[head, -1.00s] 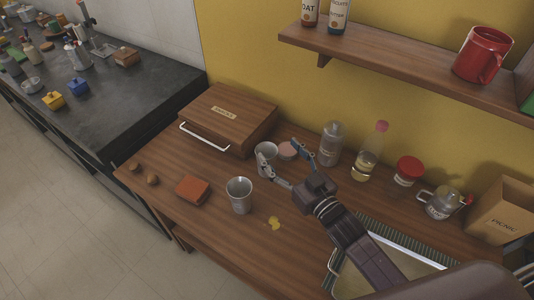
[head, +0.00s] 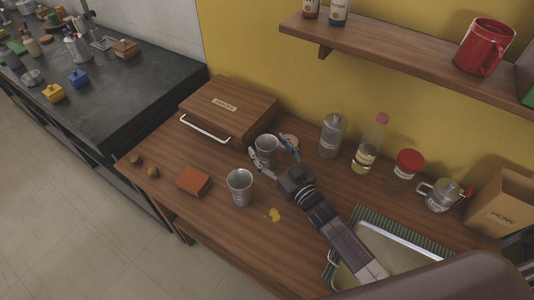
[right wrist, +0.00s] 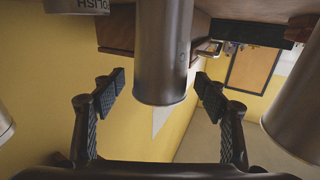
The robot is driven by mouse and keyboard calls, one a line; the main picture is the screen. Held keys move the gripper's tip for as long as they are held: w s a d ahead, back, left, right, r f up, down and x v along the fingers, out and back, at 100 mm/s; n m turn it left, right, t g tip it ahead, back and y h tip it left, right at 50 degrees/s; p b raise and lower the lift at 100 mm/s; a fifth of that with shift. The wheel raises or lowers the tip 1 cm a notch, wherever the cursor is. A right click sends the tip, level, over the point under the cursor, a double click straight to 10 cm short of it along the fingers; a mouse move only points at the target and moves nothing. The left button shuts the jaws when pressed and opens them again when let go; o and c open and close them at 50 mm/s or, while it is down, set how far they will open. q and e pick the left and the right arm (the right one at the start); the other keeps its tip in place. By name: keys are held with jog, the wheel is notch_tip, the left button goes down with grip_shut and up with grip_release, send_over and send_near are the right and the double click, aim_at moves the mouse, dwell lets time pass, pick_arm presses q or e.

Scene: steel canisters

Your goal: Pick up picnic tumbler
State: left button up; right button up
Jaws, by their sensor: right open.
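Two steel tumblers stand upright on the wooden table in the head view: a rear tumbler (head: 267,143) and a front tumbler (head: 240,187). I cannot tell from any label which is the picnic tumbler. My right gripper (head: 270,152) is open at the rear tumbler, one finger on each side of it. In the right wrist view a steel cylinder (right wrist: 163,55) stands between the open fingers of the right gripper (right wrist: 160,85), with gaps on both sides. Another steel cylinder (right wrist: 297,105) shows at the right edge. My left gripper is not in view.
A wooden box (head: 230,107) with a handle is left of the rear tumbler. A clear canister (head: 331,136), a pink-capped bottle (head: 368,148) and a red-lidded jar (head: 407,166) stand at right. A brick-coloured block (head: 194,182) lies front left; a metal tray (head: 400,245) lies front right.

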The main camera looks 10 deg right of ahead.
jog(key=shift+w+a, duration=0.2)
jog(key=shift+w, duration=0.4)
jog(key=c, duration=1.3)
jog(key=shift+r, duration=0.1)
